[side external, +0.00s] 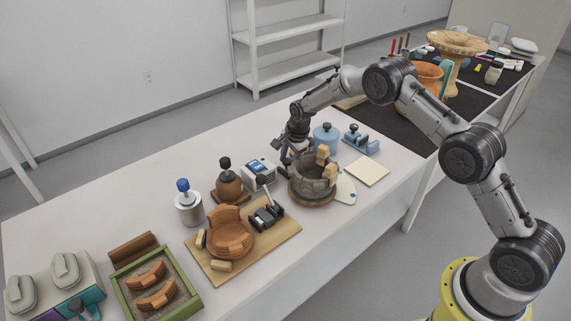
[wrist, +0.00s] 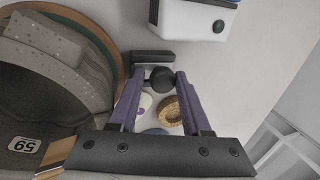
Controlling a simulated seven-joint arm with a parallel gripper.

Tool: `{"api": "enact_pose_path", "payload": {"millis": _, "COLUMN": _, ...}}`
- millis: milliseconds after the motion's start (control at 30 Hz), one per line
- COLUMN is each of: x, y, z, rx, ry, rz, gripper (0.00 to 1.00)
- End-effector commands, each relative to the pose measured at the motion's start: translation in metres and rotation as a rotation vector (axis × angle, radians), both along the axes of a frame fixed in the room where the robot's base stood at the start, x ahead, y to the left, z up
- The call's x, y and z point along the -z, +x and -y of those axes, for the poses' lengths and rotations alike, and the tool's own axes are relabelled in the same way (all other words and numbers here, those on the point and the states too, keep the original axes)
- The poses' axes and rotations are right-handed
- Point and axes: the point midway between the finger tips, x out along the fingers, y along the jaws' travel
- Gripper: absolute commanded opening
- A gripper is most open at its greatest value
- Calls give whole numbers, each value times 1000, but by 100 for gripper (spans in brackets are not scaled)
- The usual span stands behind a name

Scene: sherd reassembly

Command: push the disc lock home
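A grey stone-like vessel (side external: 308,178) of joined sherds stands on a round wooden disc (side external: 312,202), with tan blocks on its rim. In the wrist view its speckled wall (wrist: 45,65) and the disc's edge (wrist: 112,38) fill the left. A black knob (wrist: 162,80) beside a dark bar (wrist: 152,58) sits at the disc's edge, apparently the disc lock. My gripper (side external: 287,156) is low at the vessel's far-left side. In the wrist view its purple fingers (wrist: 160,88) stand apart on either side of the knob. Whether they touch it is unclear. The lock is hidden in the side view.
A white box (side external: 259,171) stands left of my gripper and also shows in the wrist view (wrist: 192,18). A blue lidded jar (side external: 326,137) and a blue tool (side external: 360,139) stand behind. A wooden board (side external: 205,262) with a bowl lies front left.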

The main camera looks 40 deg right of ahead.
Motion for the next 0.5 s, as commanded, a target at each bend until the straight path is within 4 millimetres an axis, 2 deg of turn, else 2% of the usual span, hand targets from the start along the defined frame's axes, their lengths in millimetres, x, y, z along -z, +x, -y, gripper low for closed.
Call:
{"api": "enact_pose_path", "payload": {"millis": 33, "x": 12, "y": -12, "z": 0, "rx": 0, "ry": 2, "rz": -36, "gripper": 61}}
{"api": "enact_pose_path", "payload": {"millis": 500, "x": -26, "y": -17, "z": 0, "rx": 1, "ry": 1, "rz": -25, "gripper": 61}}
